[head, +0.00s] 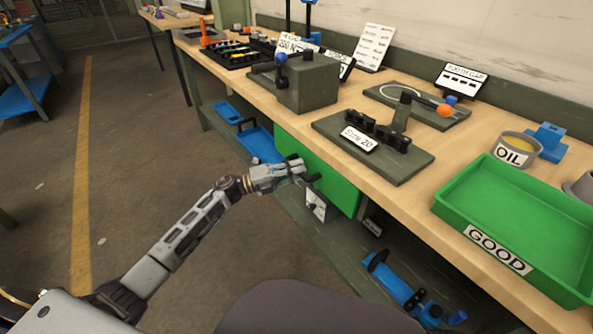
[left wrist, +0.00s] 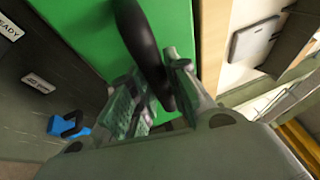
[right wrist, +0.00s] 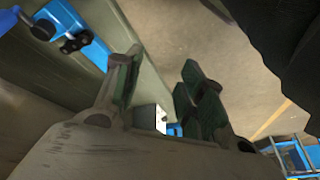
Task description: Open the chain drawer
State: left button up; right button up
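The green drawer front (head: 335,180) sits under the bench top, and it fills the upper middle of the left wrist view (left wrist: 85,30). I see no clear gap between it and the bench edge. Its dark bar handle (left wrist: 142,40) crosses between the fingers of my left gripper (left wrist: 157,75). Both fingers lie close against the handle and appear shut on it.
On the bench are a green GOOD tray (head: 480,225), an OIL pot (head: 515,150), a "Size 20" fixture (head: 375,140) and a grey block (head: 308,82). Blue tools (head: 405,288) and a blue bin (head: 258,143) lie on the lower shelf.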

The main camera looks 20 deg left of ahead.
pick_arm(q)
grip_shut()
jog(key=shift+s+a, duration=0.1)
jog(key=shift+s, duration=0.05)
pick_arm(e)
jog(key=shift+r, duration=0.1)
pick_arm(q)
jog(key=s+a+p, duration=0.5)
jog(key=s+a, duration=0.3)
jog(key=s, duration=0.3)
jog(key=s+a+p, duration=0.5)
jog(key=s+a, duration=0.4)
jog(key=s, duration=0.2)
jog(key=shift+s+a, duration=0.15)
jog(key=shift+a, duration=0.1)
pick_arm(e)
jog(key=s+d+f+g, duration=0.1)
jog(key=d+f, duration=0.1)
jog(key=f, duration=0.4)
jog(key=d+f+g+h, duration=0.1)
jog(key=f, duration=0.5)
jog(key=shift+s+d+f+h, duration=0.3)
jog(key=shift+s+d+f, duration=0.05)
jog(key=shift+s+d, duration=0.05)
